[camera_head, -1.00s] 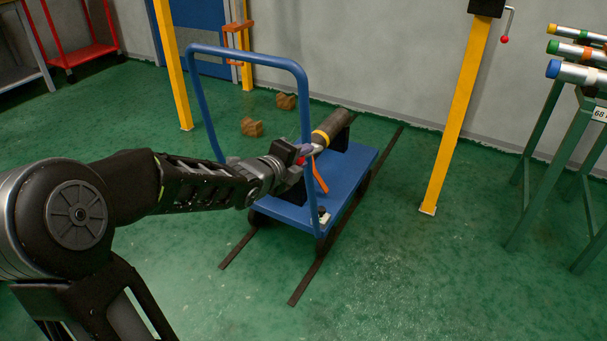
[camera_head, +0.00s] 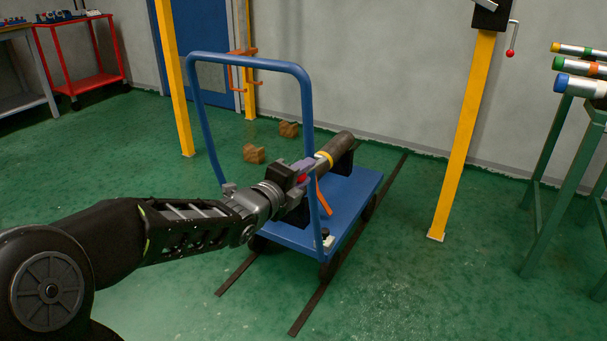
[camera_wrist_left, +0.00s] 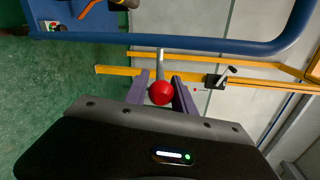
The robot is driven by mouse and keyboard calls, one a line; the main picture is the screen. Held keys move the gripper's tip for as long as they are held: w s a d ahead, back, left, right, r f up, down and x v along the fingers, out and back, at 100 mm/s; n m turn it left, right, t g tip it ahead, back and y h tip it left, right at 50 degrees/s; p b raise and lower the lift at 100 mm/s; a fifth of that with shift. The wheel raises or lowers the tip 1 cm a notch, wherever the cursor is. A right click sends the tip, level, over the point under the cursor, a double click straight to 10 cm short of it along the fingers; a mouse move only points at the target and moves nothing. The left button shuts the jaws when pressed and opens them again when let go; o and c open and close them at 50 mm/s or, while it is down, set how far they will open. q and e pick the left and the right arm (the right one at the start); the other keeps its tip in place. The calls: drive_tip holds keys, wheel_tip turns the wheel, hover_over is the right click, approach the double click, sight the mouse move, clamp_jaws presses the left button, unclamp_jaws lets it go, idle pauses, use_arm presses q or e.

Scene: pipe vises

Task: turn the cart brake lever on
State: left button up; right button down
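The blue cart (camera_head: 345,213) stands on the green floor with its tall blue handle (camera_head: 250,60) towards me. A lever with a red knob (camera_head: 302,180) shows at the right upright of the handle; I take it for the brake lever. My left gripper (camera_head: 303,172) is at this knob. My right gripper is out of view.
A dark pipe (camera_head: 335,149) with a yellow band lies on the cart. Yellow posts (camera_head: 461,140) stand beyond it on both sides. A green pipe rack (camera_head: 560,165) is at the right, a red shelf cart (camera_head: 95,82) at the far left.

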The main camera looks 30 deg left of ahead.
use_arm(q)
drive_tip(key=o, duration=0.4)
drive_tip(key=shift+f, duration=0.1)
drive_tip(key=s, duration=0.2)
drive_tip(key=s+p, duration=0.1)
drive_tip(key=s, duration=0.2)
drive_tip(key=s+r+p, duration=0.1)
drive_tip(key=s, duration=0.1)
drive_tip(key=shift+s+d+r, duration=0.1)
drive_tip(key=shift+s, duration=0.25)
